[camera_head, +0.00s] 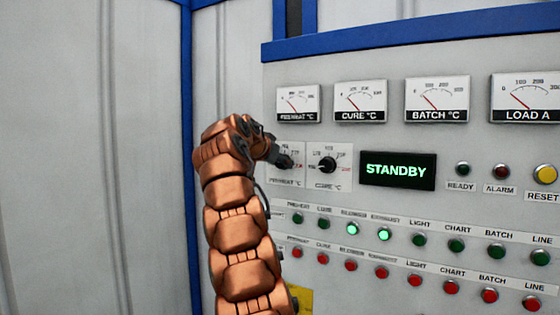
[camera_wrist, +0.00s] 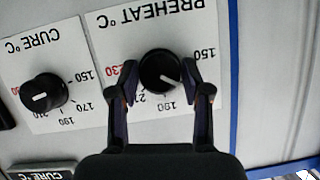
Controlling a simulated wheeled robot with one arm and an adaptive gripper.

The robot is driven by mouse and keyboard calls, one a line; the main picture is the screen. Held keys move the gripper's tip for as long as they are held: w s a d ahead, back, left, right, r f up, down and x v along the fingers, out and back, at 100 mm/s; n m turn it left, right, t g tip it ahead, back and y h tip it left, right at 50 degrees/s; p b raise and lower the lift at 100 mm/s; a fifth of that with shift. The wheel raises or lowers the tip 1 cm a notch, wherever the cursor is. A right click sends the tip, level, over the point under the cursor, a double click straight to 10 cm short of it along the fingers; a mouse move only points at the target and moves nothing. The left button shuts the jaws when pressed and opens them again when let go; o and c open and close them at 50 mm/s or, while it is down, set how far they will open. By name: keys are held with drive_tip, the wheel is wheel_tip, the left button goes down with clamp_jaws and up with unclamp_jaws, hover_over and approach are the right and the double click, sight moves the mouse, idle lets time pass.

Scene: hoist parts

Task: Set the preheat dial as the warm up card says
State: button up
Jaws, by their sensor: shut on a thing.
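The preheat dial (camera_wrist: 160,68) is a round black knob on a white scale plate, seen upside down in the wrist view. My gripper (camera_wrist: 158,76) is shut on it, one finger on each side. Its white pointer line aims to the lower right in that view, between the 150 and 190 marks; a finger hides the label there. In the head view my gripper (camera_head: 283,160) covers most of the knob, and part of the preheat plate (camera_head: 287,180) shows. No warm up card can be made out in either view.
The cure dial (camera_wrist: 42,93) sits close beside the preheat dial. A display (camera_head: 398,170) reads STANDBY. Meters line the top; rows of green and red buttons run below, with the blower (camera_head: 352,229) and exhaust (camera_head: 384,234) ones lit. A blue post (camera_head: 190,120) stands left.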

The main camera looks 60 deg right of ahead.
drive_tip(key=shift+r, duration=0.1)
drive_tip(key=n+g+p, duration=0.1)
drive_tip(key=n+p, duration=0.1)
drive_tip(key=n+g+p, duration=0.1)
drive_tip(key=n+p, duration=0.1)
drive_tip(key=n+g+p, duration=0.2)
drive_tip(key=p, duration=0.1)
drive_tip(key=shift+w+h, duration=0.25)
drive_tip(key=shift+h, duration=0.05)
drive_tip(key=shift+n, duration=0.3)
idle(0.4)
drive_tip(key=o, duration=1.1)
drive_tip(key=shift+c, duration=0.2)
drive_tip(key=v, duration=1.2)
drive_tip(key=shift+w+f, duration=0.15)
drive_tip(key=shift+f, duration=0.1)
